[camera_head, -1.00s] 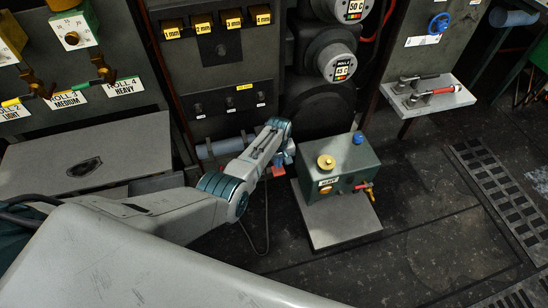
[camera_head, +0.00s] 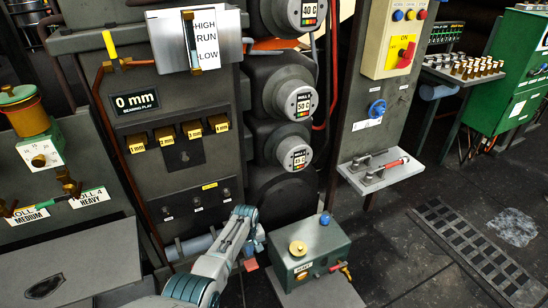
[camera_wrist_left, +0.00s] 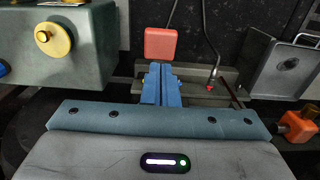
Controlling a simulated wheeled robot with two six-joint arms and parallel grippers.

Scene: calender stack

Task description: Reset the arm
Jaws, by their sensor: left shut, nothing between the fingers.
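My left arm comes in from the lower left in the head view. Its gripper (camera_head: 258,241) hangs just left of a green box and is partly hidden by my wrist. In the left wrist view the blue fingers (camera_wrist_left: 161,86) are together with nothing between them. A red block (camera_wrist_left: 165,43) shows just beyond the fingertips; it also shows in the head view (camera_head: 251,265). I cannot tell whether the fingers touch it. My right gripper is not in view.
The green box (camera_head: 325,248) with a yellow knob and blue cap stands close right of my gripper. Behind are the grey machine panel (camera_head: 205,170) and stacked rolls (camera_head: 290,100). A shelf with a red-handled tool (camera_head: 385,168) juts out right. Floor (camera_head: 400,255) is open at right.

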